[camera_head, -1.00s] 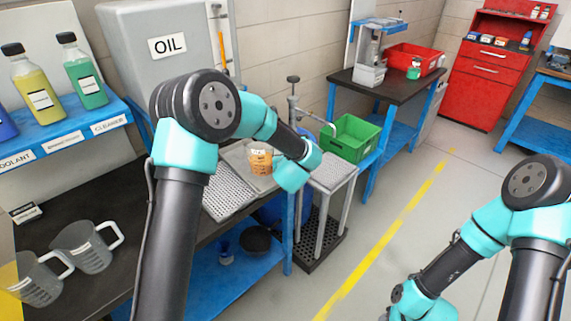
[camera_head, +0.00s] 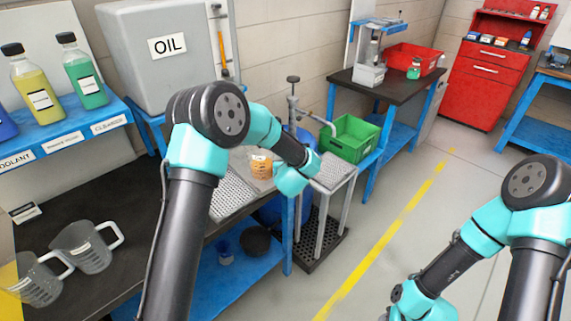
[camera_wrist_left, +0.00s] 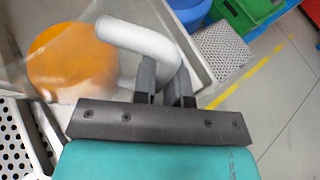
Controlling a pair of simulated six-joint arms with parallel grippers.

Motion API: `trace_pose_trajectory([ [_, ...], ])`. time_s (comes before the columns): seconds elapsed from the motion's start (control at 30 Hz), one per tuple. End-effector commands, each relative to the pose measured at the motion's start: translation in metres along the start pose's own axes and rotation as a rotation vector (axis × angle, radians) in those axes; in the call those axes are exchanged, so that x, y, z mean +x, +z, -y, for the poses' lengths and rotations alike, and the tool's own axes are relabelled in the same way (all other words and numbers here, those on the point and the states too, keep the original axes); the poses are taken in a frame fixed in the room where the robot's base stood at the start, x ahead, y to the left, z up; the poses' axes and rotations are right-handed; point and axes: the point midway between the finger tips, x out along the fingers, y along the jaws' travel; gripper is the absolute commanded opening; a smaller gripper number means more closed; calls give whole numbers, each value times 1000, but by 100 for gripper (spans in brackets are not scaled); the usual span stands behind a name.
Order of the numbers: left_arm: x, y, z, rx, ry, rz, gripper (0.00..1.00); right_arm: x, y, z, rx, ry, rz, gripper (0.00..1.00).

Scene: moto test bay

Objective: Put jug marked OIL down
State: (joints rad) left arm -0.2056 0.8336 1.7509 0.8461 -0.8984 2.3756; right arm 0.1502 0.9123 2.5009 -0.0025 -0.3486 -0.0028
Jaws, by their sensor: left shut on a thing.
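A clear jug with orange liquid (camera_head: 261,166) is at the far end of the dark bench, by the metal tray, in the head view. In the left wrist view the jug (camera_wrist_left: 75,58) is large and blurred, with its pale curved handle (camera_wrist_left: 140,38) toward my left gripper (camera_wrist_left: 166,80). That gripper is shut on the handle. Its fingers are hidden behind my wrist in the head view. I cannot tell whether the jug's base touches the surface under it. No marking on it is readable. My right gripper is out of view.
A grey tank labelled OIL (camera_head: 150,60) stands behind the bench. Two empty clear jugs (camera_head: 88,247) sit on the near left of the dark bench (camera_head: 130,215). A perforated plate (camera_head: 232,198) lies beside the jug. A green crate (camera_head: 350,138) is farther right.

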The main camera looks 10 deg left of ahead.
Motion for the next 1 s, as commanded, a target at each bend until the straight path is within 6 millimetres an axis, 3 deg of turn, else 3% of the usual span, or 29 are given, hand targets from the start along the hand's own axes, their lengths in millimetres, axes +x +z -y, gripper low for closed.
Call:
trace_pose_trajectory([
  [0.23, 1, -2, 0, 0, 0, 1, 0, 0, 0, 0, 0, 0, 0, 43],
  [0.27, 1, -2, 0, 0, 0, 0, 16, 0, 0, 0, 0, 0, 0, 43],
  [0.5, 1, -2, 0, 0, 0, 0, 38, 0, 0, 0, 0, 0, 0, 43],
  [0.83, 0, 1, 0, -1, 0, 1, 38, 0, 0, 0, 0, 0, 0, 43],
  [1.0, -16, 0, 1, 1, -1, 0, 38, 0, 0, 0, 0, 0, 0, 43],
])
